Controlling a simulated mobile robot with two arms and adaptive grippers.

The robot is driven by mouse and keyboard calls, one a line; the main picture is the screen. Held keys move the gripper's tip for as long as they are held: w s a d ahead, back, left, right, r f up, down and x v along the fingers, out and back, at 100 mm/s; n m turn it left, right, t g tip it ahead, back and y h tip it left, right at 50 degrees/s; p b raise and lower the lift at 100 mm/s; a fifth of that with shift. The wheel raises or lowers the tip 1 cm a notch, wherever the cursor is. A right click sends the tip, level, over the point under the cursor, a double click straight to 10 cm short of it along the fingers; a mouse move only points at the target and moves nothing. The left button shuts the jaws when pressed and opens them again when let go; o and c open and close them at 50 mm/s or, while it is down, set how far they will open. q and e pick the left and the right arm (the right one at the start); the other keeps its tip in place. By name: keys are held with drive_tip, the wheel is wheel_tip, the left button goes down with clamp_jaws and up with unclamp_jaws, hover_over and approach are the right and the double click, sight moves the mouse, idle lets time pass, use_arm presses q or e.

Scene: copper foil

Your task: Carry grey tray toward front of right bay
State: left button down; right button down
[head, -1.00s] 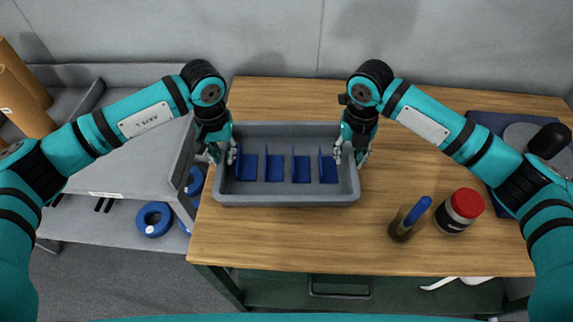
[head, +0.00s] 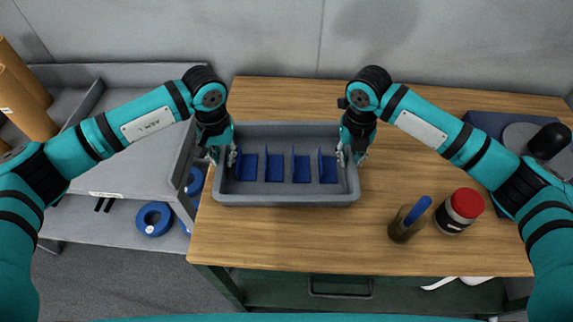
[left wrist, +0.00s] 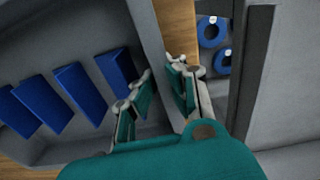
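The grey tray (head: 288,198) sits flat on the wooden table, with several blue upright plates in it, such as this blue plate (head: 274,168). My left gripper (head: 223,157) straddles the tray's left wall, one finger inside and one outside. In the left wrist view, the fingers of this gripper (left wrist: 162,82) close on the tray wall (left wrist: 146,30). My right gripper (head: 350,155) straddles the right wall in the same way and looks shut on it. Its fingertips are partly hidden by its own wrist.
A red-lidded jar (head: 461,211) and a brown cup (head: 405,226) with a blue-handled tool stand right of the tray. A dark blue mat (head: 482,122) lies at the far right. A grey shelf (head: 130,165) borders the left. Table front of the tray is clear.

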use_arm(q)
drive_tip(key=shift+r, duration=0.15)
use_arm(e)
drive_tip(key=shift+r, duration=0.15)
